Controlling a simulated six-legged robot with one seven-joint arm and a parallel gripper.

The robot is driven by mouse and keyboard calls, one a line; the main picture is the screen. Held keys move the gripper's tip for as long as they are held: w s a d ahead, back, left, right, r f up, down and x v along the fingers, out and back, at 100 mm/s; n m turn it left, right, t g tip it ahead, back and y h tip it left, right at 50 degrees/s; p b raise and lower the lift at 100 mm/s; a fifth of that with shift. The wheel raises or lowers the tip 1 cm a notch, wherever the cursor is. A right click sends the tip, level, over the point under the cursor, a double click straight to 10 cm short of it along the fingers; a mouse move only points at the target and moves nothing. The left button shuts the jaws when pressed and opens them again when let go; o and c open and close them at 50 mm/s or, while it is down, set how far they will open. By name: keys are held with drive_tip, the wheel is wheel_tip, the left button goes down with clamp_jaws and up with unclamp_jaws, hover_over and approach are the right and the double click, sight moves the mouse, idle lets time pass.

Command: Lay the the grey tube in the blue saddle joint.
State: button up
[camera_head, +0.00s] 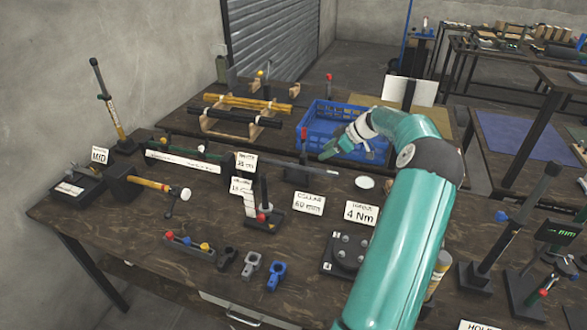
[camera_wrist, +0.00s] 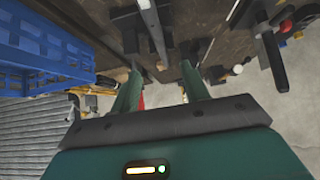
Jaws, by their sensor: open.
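The blue saddle joint (camera_head: 276,275) stands near the front edge of the workbench, at the right end of a row with a grey one (camera_head: 251,265) and a black one (camera_head: 227,259). I cannot surely pick out the grey tube. Long yellow and dark tubes (camera_head: 240,115) lie across a wooden rack at the back left of the bench. My gripper (camera_head: 330,150) is in front of the blue crate, well behind the saddle joints. In the wrist view its two fingers (camera_wrist: 162,82) are apart with nothing held between them.
The blue crate (camera_head: 312,132) stands at the back of the bench; it also shows in the wrist view (camera_wrist: 45,55). Some bare wood lies left of the tray.

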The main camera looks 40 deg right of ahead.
sight(299, 168)
drive_tip(key=x, duration=1.2)
clamp_jaws()
